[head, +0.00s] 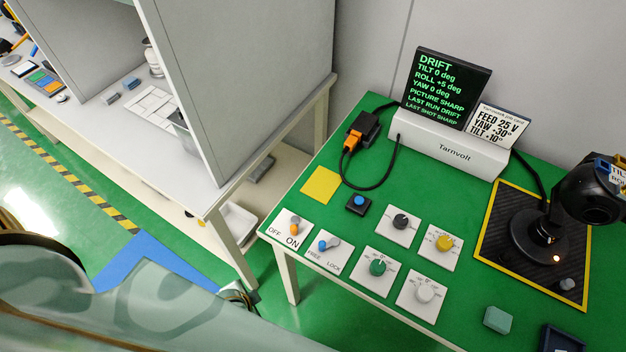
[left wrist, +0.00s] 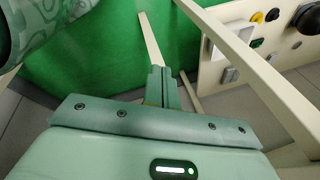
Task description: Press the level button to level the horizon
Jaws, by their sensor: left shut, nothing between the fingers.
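A dark display (head: 446,88) reads DRIFT, tilt 0 deg, roll +5 deg, yaw 0 deg. A blue push button on a dark box (head: 358,203) sits on the green table; I see no readable label on it. A small grey button (head: 567,284) is on the black, yellow-edged pad at the right; which one is the level button I cannot tell. The black gimbal camera (head: 590,195) stands on that pad, cut off by the right edge. My left gripper (left wrist: 158,75) is shut and empty, low and away from the controls. My right gripper is not in view.
Switch plates (head: 292,229) and several knob plates (head: 422,295) fill the front of the green table (head: 330,290). A black cable (head: 372,186) loops behind the blue button. A white shelf unit (head: 240,80) stands left, with a floor gap between. A teal block (head: 497,320) lies at the front right.

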